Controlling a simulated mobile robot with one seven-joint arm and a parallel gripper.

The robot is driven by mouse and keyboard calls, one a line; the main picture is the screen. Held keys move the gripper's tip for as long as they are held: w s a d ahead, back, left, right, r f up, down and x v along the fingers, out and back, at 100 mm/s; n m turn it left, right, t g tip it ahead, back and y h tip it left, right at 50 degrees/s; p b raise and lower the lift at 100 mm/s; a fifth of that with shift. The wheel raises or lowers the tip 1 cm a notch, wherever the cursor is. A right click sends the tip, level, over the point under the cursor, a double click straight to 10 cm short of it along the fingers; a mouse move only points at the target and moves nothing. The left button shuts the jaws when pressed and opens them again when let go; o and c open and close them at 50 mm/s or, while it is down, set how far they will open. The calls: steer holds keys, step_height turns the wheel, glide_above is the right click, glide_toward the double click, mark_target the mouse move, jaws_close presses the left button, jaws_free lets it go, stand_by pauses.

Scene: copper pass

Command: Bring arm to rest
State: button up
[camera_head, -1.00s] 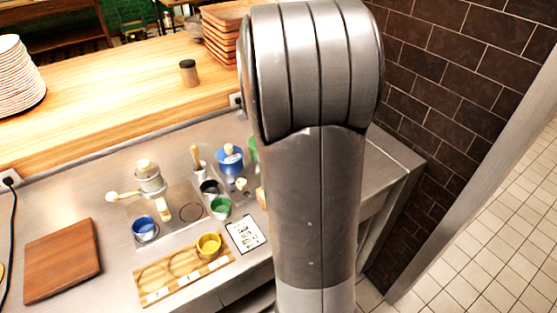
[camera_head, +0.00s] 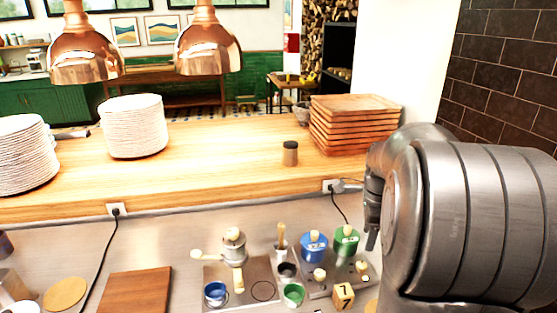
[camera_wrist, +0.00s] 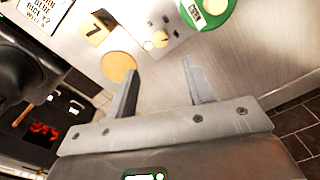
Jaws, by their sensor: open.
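My gripper (camera_wrist: 162,82) is open and empty, its two fingers apart in the wrist view above the steel counter (camera_wrist: 155,85). Nothing is between the fingers. A wooden disc (camera_wrist: 118,67) lies just left of the left finger, apart from it as far as I can tell. In the head view my arm fills the lower right, bent, and a dark part of its end hangs beside the right end of the counter. The fingertips cannot be made out clearly there.
A block marked 7 (camera_head: 343,295), a green canister (camera_head: 346,241), a blue canister (camera_head: 313,247) and small cups stand near my arm. Behind are a wooden ledge (camera_head: 220,160), stacked boards (camera_head: 352,125) and plates (camera_head: 134,127). A brick wall (camera_head: 505,75) rises at right.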

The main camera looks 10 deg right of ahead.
steer(key=s+a+r+n+t, duration=0.2)
steer(key=s+a+n, duration=0.6)
steer(key=n, duration=0.3)
steer(key=s+a+r+n+t, duration=0.3)
steer(key=s+a+n, duration=0.6)
steer(key=a+n, duration=0.2)
steer(key=shift+s+a+r+n, duration=0.15)
steer(key=shift+r+n, duration=0.05)
steer(key=shift+n, duration=0.2)
